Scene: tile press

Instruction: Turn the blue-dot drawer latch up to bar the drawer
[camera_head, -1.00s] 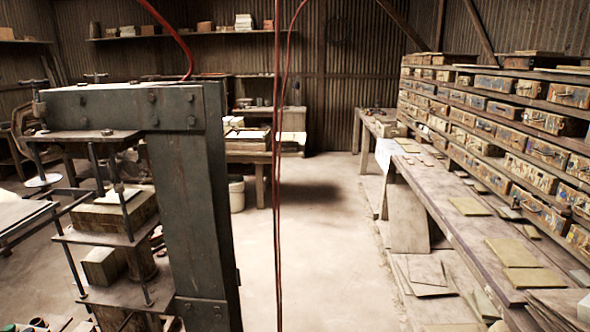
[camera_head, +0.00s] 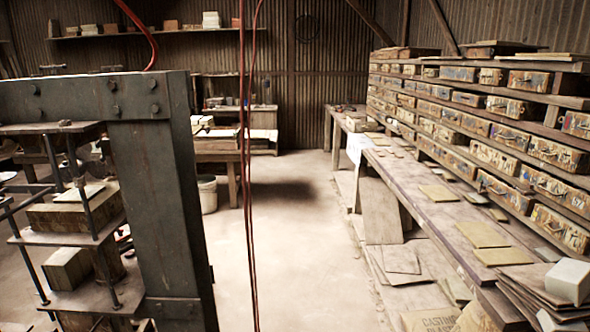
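Many small worn wooden drawers or boxes (camera_head: 558,155) with dark handles fill a long rack (camera_head: 545,97) on the right side of the head view. Some fronts carry faded coloured marks, but I cannot make out a blue dot or a latch on any of them. My gripper is not in the picture, so its place relative to the drawers does not show.
A large dark metal press (camera_head: 160,190) stands close on the left. Red cables (camera_head: 249,200) hang in the middle. A long bench (camera_head: 425,205) with flat tiles runs below the rack, with a white block (camera_head: 569,280) at its near end. The central floor (camera_head: 300,250) is clear.

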